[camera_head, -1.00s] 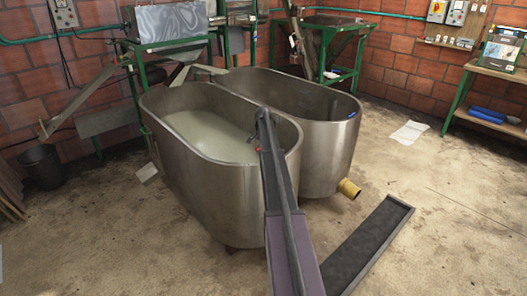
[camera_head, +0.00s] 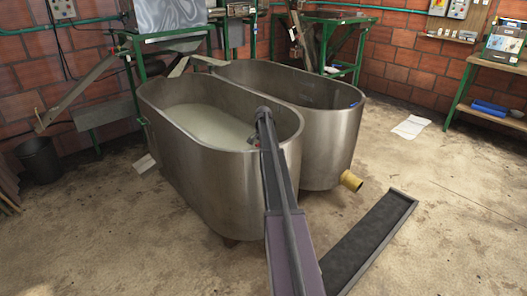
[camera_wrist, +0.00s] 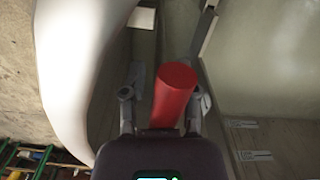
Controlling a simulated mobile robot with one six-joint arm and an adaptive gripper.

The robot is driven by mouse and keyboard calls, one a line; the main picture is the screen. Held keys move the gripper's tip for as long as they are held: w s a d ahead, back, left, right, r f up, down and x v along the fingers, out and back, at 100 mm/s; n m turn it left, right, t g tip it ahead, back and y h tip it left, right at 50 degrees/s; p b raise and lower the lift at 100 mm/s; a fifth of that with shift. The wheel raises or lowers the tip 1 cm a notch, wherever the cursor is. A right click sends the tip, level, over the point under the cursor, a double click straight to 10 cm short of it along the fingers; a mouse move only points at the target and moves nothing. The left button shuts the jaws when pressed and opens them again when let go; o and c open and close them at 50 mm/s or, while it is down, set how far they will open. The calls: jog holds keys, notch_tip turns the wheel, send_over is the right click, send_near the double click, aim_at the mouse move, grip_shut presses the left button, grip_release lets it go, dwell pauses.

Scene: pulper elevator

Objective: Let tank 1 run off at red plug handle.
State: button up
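Tank 1 appears to be the near left steel tank (camera_head: 205,190), holding pale, cloudy liquid (camera_head: 205,125). In the wrist view the red plug handle (camera_wrist: 175,92) stands between the two fingers of my gripper (camera_wrist: 166,78). The fingers are apart, with a visible gap to the left of the handle. The right finger is close to it or partly behind it; I cannot tell if it touches. The plug's lower end is hidden.
A black bucket (camera_head: 39,160) stands left. The floor at right is mostly clear.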

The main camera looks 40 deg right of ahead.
notch_tip(320, 180, up, 13)
jog(key=p, duration=1.3)
jog(key=shift+r+p, duration=0.15)
jog(key=shift+p, duration=0.2)
jog(key=s+a+r+n+p, duration=0.1)
jog(key=s+a+n, duration=0.1)
jog(key=a, duration=0.8)
jog(key=s+a+r+n+p, duration=0.1)
jog(key=s+a, duration=0.3)
jog(key=a, duration=0.6)
jog(key=s+a+r+n+p, duration=0.1)
jog(key=s+a+n, duration=0.3)
jog(key=a, duration=0.6)
jog(key=shift+a+r+p, duration=0.2)
jog(key=shift+r+p, duration=0.2)
jog(key=shift+p, duration=0.05)
jog(key=w+d+m, duration=0.2)
jog(key=d+m, duration=0.1)
jog(key=d, duration=0.7)
jog(key=w+d+m+t, duration=0.1)
jog(key=w+d+m, duration=0.2)
jog(key=d, duration=0.8)
jog(key=w+d+m+t, duration=0.1)
jog(key=w+d+m, duration=0.1)
jog(key=d, duration=0.8)
jog(key=shift+w+d+m+b, duration=0.15)
jog(key=shift+d+m+b, duration=0.15)
jog(key=shift+m, duration=0.4)
jog(key=shift+f, duration=0.2)
